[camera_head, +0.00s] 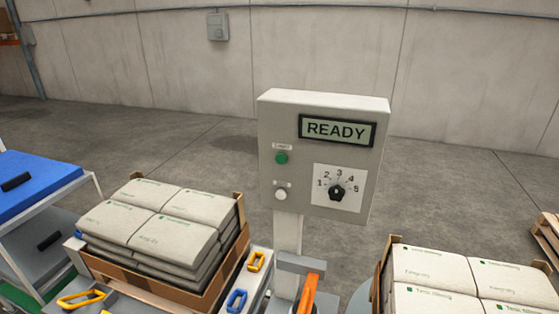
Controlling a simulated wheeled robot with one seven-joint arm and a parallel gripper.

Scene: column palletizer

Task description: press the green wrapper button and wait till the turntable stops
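The grey control box (318,150) stands upright on a post in the middle of the head camera view. Its display (337,131) reads READY. The green button (281,158) is on the left of the panel under a small label, with nothing touching it. A white button (280,194) sits below it. A black dial (337,192), numbered 1 to 5, appears to point at 3. The turntable cannot be made out clearly; a curved grey edge shows at the bottom, left of the right-hand bag stack. My gripper is not in view.
Pale bags (172,238) lie stacked in a brown carton at left; another bag stack (438,272) is at lower right. Blue and yellow handled items and an orange-handled item (308,294) lie below the box. A blue-topped table (35,185) stands far left. Open floor lies behind.

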